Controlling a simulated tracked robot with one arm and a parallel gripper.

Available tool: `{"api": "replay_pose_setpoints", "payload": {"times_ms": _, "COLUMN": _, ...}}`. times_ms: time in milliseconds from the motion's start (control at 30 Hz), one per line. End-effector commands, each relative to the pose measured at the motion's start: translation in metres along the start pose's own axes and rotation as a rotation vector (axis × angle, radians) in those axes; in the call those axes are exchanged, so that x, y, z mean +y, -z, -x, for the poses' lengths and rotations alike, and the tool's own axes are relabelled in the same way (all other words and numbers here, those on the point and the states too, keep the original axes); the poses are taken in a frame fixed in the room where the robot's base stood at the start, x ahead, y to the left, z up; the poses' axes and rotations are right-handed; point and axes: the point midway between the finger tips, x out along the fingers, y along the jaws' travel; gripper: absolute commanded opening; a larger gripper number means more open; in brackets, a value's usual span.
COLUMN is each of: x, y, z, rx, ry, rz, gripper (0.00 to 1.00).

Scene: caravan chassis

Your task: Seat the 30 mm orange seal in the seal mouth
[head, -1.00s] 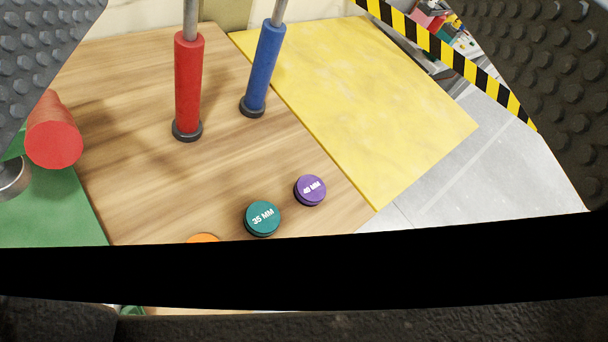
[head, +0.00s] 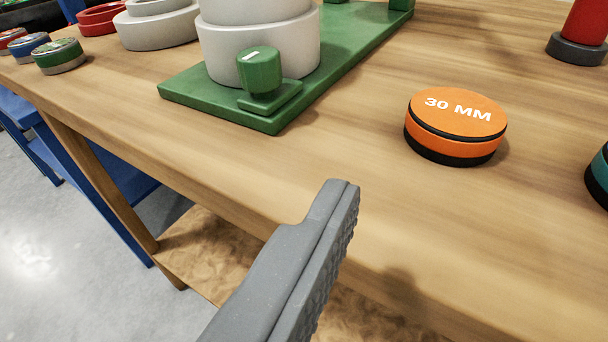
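The orange seal (head: 458,122), marked 30 MM, lies flat on the wooden bench at right of centre, label up. It has a black band round its middle and a black base. One grey finger of my gripper (head: 338,212) shows in front of the bench edge, left of and nearer than the seal. Its ribbed pad faces right with nothing against it. The other finger is outside the view, and the gap is open and empty. I cannot make out the seal mouth for certain.
A white round housing (head: 260,48) stands on a green plate (head: 225,108), with a green knob (head: 259,72) in front. A teal seal (head: 599,175) is cut off at right. Several small discs (head: 58,56) lie far left. Bench around the orange seal is clear.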

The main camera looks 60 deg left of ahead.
Motion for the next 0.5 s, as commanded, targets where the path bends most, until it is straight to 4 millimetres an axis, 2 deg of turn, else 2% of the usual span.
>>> {"api": "replay_pose_setpoints", "payload": {"times_ms": 67, "x": -0.004, "y": -0.005, "z": 0.002, "rx": 0.006, "ry": 0.017, "rz": -0.019, "gripper": 0.83}}
{"api": "replay_pose_setpoints", "payload": {"times_ms": 167, "x": -0.007, "y": -0.007, "z": -0.005, "rx": 0.009, "ry": 0.026, "rz": -0.024, "gripper": 0.83}}
{"api": "replay_pose_setpoints", "payload": {"times_ms": 500, "x": -0.008, "y": -0.007, "z": -0.058, "rx": 0.008, "ry": 0.025, "rz": -0.022, "gripper": 0.83}}
